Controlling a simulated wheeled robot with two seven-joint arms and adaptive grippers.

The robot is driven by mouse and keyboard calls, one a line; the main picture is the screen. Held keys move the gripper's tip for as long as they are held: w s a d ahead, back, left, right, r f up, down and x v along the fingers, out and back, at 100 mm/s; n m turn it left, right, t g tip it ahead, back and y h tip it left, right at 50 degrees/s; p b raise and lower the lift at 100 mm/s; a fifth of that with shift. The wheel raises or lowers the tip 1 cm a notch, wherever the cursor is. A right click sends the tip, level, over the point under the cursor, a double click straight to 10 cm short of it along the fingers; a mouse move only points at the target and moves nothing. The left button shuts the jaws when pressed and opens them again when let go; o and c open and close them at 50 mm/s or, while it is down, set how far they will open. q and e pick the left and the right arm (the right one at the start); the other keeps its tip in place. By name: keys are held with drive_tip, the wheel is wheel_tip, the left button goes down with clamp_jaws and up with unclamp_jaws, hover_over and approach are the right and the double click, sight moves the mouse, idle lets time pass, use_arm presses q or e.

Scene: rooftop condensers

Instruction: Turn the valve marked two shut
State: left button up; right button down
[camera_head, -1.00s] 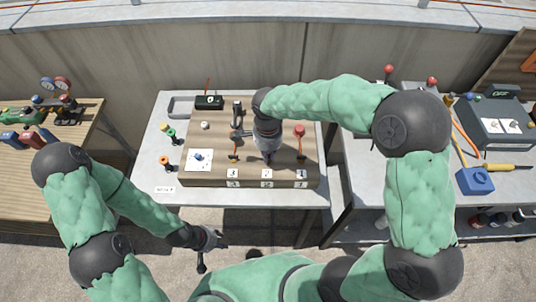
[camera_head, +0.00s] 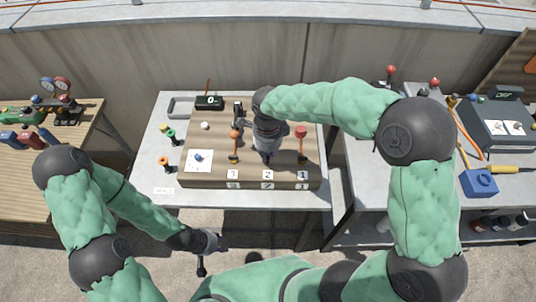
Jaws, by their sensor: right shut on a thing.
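A wooden board (camera_head: 195,178) on the middle table carries a row of valves, with number tags 3, 2 and 1 from left to right along its front. The valve by tag 3 (camera_head: 234,150) has an orange knob on a stem, and the valve by tag 1 (camera_head: 302,145) has a red one. My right gripper (camera_head: 267,157) points down behind tag 2 (camera_head: 268,174), shut on the handle of the valve marked two, which gripper and wrist hide. My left gripper (camera_head: 207,257) hangs in front of the table, away from the board; its jaws are too small to read.
A black box with a dial (camera_head: 209,102) stands at the board's back left. Orange and green fittings (camera_head: 165,161) lie left of the board. A side table at right holds a blue block (camera_head: 479,182) and a grey case (camera_head: 497,122). Gauges (camera_head: 56,86) stand on the left bench.

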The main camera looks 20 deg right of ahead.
sight(268, 157)
idle(0.3)
drive_tip(key=c, duration=1.3)
unclamp_jaws()
wheel_tip(268, 157, up, 12)
